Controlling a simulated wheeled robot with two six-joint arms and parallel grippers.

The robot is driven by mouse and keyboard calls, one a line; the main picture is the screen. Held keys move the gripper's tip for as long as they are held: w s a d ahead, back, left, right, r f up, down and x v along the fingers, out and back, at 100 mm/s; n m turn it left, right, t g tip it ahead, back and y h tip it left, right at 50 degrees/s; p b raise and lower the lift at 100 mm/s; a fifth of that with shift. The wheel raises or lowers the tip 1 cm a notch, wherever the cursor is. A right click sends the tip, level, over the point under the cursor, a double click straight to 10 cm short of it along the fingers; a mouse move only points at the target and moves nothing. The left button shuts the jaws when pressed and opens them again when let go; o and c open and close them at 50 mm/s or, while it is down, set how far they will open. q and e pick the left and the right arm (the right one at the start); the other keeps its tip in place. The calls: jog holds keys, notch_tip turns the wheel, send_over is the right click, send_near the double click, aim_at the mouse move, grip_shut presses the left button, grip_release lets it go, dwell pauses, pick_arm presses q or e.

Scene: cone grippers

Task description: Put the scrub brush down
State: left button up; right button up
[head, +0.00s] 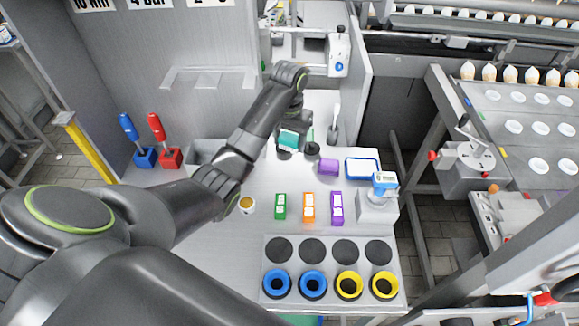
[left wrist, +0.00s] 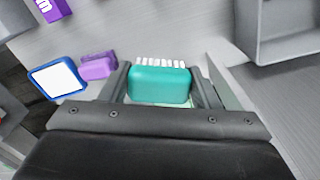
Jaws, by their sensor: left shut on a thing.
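The scrub brush, a teal block with white bristles, shows in the head view (head: 289,140) and in the left wrist view (left wrist: 160,85). My left gripper (left wrist: 160,80) is shut on it, one finger on each side, with the bristles pointing away from the palm. In the head view the gripper is over the far part of the white table (head: 260,175), and my arm hides part of it. I cannot tell whether the brush touches the table. My right gripper is not in view.
Close by are a purple block (head: 328,167), a blue-rimmed white tray (head: 362,167) and an upright white-handled tool (head: 335,125). A grey bin (head: 203,150) is at left.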

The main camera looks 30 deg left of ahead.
aim_at(289, 170)
pick_arm(q)
notch_tip(289, 170, down, 2)
jog(key=shift+f+b, duration=0.15)
jog(key=shift+b, duration=0.35)
notch_tip(289, 170, down, 2)
jog(key=shift+f+p, duration=0.1)
jog(key=shift+p, duration=0.5)
notch_tip(289, 170, down, 4)
jog(key=shift+s+r+p, duration=0.1)
jog(key=shift+p, duration=0.2)
jog(key=shift+f, duration=0.45)
jog(key=shift+f, duration=0.1)
jog(key=o, duration=1)
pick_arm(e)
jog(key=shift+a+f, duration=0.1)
